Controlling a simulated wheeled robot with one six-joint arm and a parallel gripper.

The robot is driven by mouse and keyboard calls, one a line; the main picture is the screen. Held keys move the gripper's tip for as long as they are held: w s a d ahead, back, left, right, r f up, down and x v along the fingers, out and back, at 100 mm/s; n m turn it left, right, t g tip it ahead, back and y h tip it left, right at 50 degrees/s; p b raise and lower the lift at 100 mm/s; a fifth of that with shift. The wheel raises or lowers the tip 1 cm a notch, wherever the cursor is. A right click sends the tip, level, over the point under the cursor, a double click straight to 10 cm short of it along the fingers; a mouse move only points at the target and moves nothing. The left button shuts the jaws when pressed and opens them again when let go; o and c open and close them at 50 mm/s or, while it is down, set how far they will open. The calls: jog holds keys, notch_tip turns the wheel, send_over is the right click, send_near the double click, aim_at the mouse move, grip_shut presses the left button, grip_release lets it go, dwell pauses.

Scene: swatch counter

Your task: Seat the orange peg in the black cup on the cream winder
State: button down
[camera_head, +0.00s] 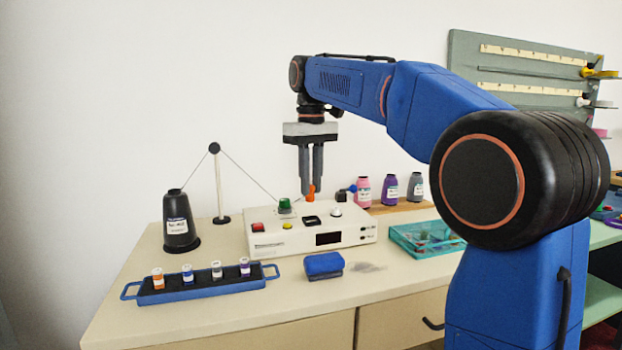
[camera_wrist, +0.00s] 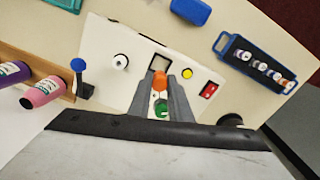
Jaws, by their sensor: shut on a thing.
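The cream winder (camera_head: 268,240) stands on the counter; its top face also shows in the wrist view (camera_wrist: 118,88). My gripper (camera_head: 311,189) points down over the back part of the winder. In the wrist view its two grey fingers (camera_wrist: 160,86) are shut on the orange peg (camera_wrist: 160,79). The peg also shows orange at the fingertips in the head view (camera_head: 311,191). Its lower end is low over the winder top, and I cannot tell whether it touches anything.
A green knob (camera_head: 285,205) stands close left of the fingers. The winder also bears a white knob (camera_head: 337,211), a red switch (camera_head: 257,227) and a blue-balled lever (camera_wrist: 78,65). A blue rack (camera_head: 200,290) of vials, a blue block (camera_head: 323,264) and a teal tray (camera_head: 398,243) stand around it.

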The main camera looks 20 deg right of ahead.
jog(key=shift+s+d+f, duration=0.1)
jog(key=shift+s+f, duration=0.1)
jog(key=shift+s, duration=0.1)
jog(key=shift+f, duration=2.45)
jog(key=shift+f, duration=0.1)
jog(key=c, duration=1.5)
grip_release()
jog(key=shift+c, duration=0.2)
